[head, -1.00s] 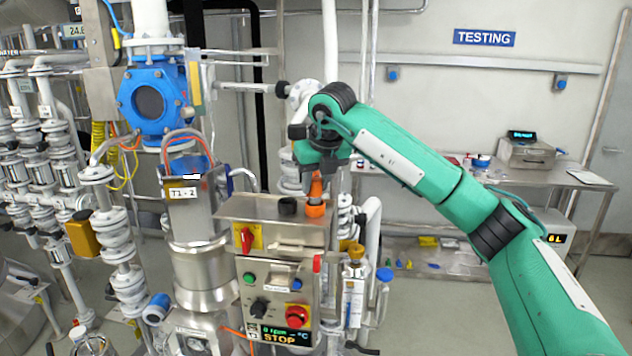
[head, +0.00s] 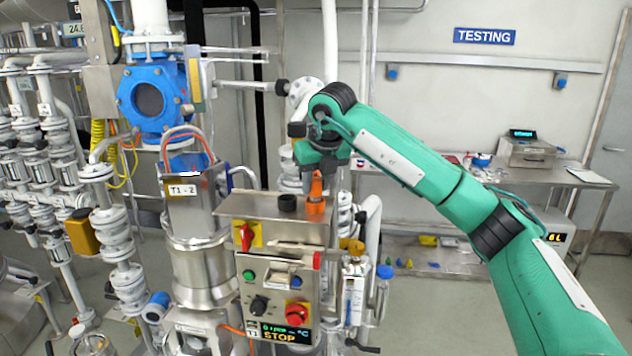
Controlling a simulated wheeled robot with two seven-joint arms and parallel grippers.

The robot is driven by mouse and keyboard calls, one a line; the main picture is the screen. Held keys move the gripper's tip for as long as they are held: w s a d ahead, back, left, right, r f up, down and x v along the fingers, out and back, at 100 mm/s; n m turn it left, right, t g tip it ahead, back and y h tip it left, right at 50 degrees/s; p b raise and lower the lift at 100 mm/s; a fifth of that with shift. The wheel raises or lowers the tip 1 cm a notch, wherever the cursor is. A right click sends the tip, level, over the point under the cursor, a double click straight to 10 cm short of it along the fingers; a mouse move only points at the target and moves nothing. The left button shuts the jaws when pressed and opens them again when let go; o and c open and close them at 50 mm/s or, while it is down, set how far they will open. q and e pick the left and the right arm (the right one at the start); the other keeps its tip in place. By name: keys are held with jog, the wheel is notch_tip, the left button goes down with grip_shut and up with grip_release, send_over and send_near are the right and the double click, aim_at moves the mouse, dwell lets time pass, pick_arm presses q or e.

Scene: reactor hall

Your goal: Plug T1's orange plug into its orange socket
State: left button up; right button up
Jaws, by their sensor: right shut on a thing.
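T1's control box (head: 275,278) stands in the middle, with a red switch, buttons and a display that reads STOP. On its top are a black socket (head: 287,203) and, to its right, the orange socket (head: 315,208). My right gripper (head: 317,168) is shut on the orange plug (head: 316,188) and holds it upright directly above the orange socket. The plug's lower end meets the socket in the picture; I cannot tell how deep it sits. The gripper's fingertips are partly hidden by its own body. My left gripper is not in view.
A steel vessel labelled T1-2 (head: 197,210) with a blue valve (head: 152,103) above it stands left of the box. White pipes (head: 372,240) and a small bottle (head: 354,290) are close on the right. A steel table (head: 520,170) stands behind at right.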

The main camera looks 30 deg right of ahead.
jog(key=shift+f+b, duration=0.35)
jog(key=shift+f, duration=0.15)
dwell(0.4)
jog(key=o, duration=1)
jog(key=shift+o, duration=0.2)
jog(key=shift+s+r, duration=0.15)
jog(key=shift+r, duration=0.2)
jog(key=b+v, duration=0.4)
jog(key=v, duration=0.9)
